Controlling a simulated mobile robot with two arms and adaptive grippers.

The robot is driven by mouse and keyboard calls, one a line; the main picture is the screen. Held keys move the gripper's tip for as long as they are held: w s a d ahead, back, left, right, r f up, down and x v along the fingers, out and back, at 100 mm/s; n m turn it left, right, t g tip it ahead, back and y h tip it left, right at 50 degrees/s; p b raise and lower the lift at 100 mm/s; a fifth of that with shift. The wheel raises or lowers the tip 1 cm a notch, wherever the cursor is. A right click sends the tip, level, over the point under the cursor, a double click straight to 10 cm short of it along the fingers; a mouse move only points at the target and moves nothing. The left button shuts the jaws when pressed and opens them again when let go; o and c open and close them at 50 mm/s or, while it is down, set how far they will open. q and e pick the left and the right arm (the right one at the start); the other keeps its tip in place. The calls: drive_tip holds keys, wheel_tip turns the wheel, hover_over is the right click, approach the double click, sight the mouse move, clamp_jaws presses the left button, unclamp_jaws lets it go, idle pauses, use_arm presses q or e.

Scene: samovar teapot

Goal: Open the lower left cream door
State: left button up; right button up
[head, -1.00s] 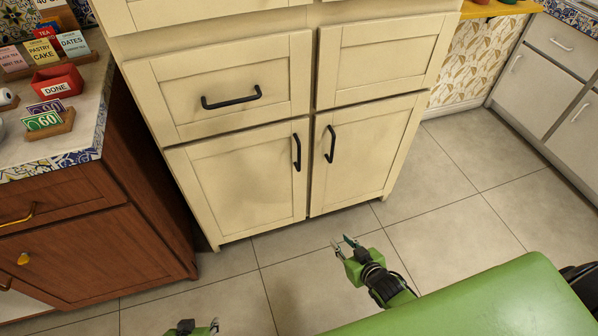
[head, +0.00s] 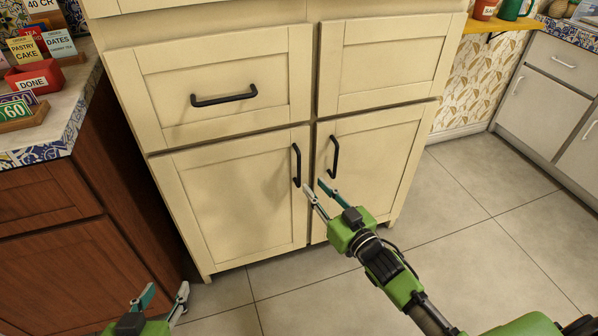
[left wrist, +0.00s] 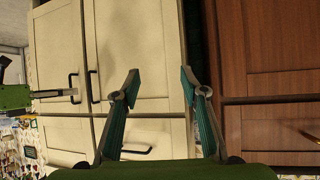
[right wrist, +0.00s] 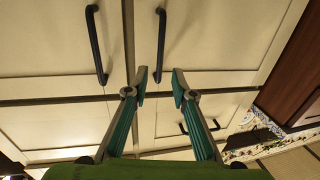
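The lower left cream door (head: 237,195) is closed, with a black vertical bar handle (head: 297,165) near its right edge. In the right wrist view, which is upside down, this door (right wrist: 225,35) is right of the gap and its handle (right wrist: 160,45) is ahead. My right gripper (head: 313,184) is open and empty near the handle's lower end; I cannot tell if it touches. My left gripper (head: 166,290) is open and empty, low at the left, away from the door. The left wrist view, also upside down, shows the door (left wrist: 140,50) and its handle (left wrist: 93,87).
The lower right cream door (head: 370,160) is closed, its handle (head: 333,157) close to my right gripper. A closed drawer (head: 215,85) is above the left door. A brown cabinet (head: 70,250) stands at the left. Tiled floor is free at the right.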

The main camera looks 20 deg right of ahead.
sight(300, 170)
drive_tip(key=b+x, duration=0.2)
drive_tip(key=x, duration=0.6)
drive_tip(key=shift+w+a, duration=0.15)
drive_tip(key=shift+w, duration=0.2)
use_arm(q)
drive_tip(key=w+d+r+t+h, duration=0.2)
drive_tip(key=r+t, duration=0.4)
drive_tip(key=r, duration=0.6)
drive_tip(key=shift+w+d+r+t, duration=0.35)
drive_tip(key=shift+w+d+t, duration=0.1)
drive_tip(key=shift+w, duration=0.75)
use_arm(e)
drive_tip(key=shift+w, duration=0.35)
clamp_jaws()
